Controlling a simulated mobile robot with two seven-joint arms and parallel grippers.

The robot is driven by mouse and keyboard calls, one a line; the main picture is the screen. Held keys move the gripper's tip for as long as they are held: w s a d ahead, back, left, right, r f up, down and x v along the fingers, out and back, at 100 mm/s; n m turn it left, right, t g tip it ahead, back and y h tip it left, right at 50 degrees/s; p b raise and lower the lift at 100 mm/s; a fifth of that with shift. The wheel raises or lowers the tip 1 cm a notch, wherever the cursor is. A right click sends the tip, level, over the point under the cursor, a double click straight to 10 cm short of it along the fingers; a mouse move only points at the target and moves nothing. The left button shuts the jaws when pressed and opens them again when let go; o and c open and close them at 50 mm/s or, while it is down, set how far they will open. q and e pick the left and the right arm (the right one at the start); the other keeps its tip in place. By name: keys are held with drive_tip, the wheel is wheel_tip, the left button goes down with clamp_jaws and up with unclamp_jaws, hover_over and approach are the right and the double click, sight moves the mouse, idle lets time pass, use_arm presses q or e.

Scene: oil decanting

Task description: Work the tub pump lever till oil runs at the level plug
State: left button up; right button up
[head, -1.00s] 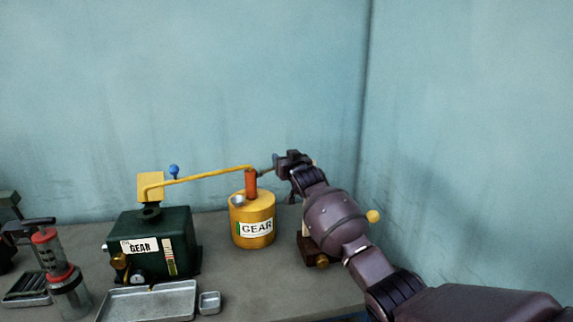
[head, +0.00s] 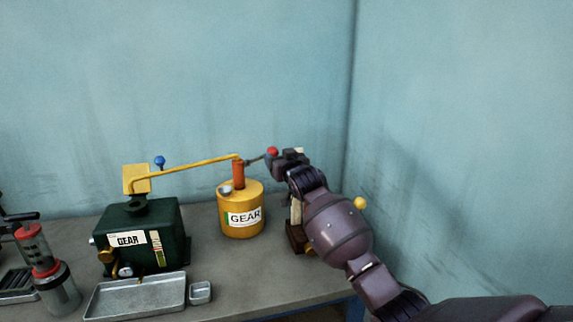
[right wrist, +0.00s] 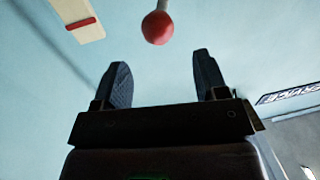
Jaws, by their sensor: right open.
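The yellow tub (head: 240,222) with a "GEAR" label stands on the bench. Its orange pump post (head: 238,174) rises from the top. The pump lever ends in a red ball knob (head: 272,151), right of the post. A yellow spout pipe (head: 190,167) runs left from the post to the dark green "GEAR" box (head: 142,238). My right gripper (head: 279,157) is at the red knob. In the right wrist view the red knob (right wrist: 157,27) lies beyond the open fingertips (right wrist: 165,75), apart from them. My left gripper is out of view.
A grey drip tray (head: 136,297) and a small metal cup (head: 201,292) lie in front of the green box. A red-banded syringe pump (head: 45,265) stands at the left. A brown-based item (head: 296,236) is partly hidden behind my right arm.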

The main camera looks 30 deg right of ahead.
drive_tip(key=shift+s+a, duration=0.15)
drive_tip(key=shift+s, duration=0.95)
drive_tip(key=shift+s+a, duration=0.1)
drive_tip(key=shift+s, duration=0.95)
drive_tip(key=shift+r, duration=0.1)
drive_tip(key=s+a+f+n+y, duration=0.1)
drive_tip(key=s+a+f+n, duration=0.1)
drive_tip(key=s+a+f, duration=0.35)
drive_tip(key=s+a+f+n+y, duration=0.1)
drive_tip(key=s+a+f+n, duration=0.1)
drive_tip(key=s+f, duration=0.55)
drive_tip(key=s+f+m+g, duration=0.1)
drive_tip(key=s+f+g, duration=0.2)
drive_tip(key=s+f, duration=0.8)
drive_tip(key=s+a+f+g, duration=0.1)
drive_tip(key=s+f+g, duration=0.2)
drive_tip(key=s+f, duration=0.8)
drive_tip(key=s, duration=0.5)
drive_tip(key=shift+s+a+f+m, duration=0.25)
drive_tip(key=shift+f+m, duration=0.1)
drive_tip(key=shift+m, duration=0.05)
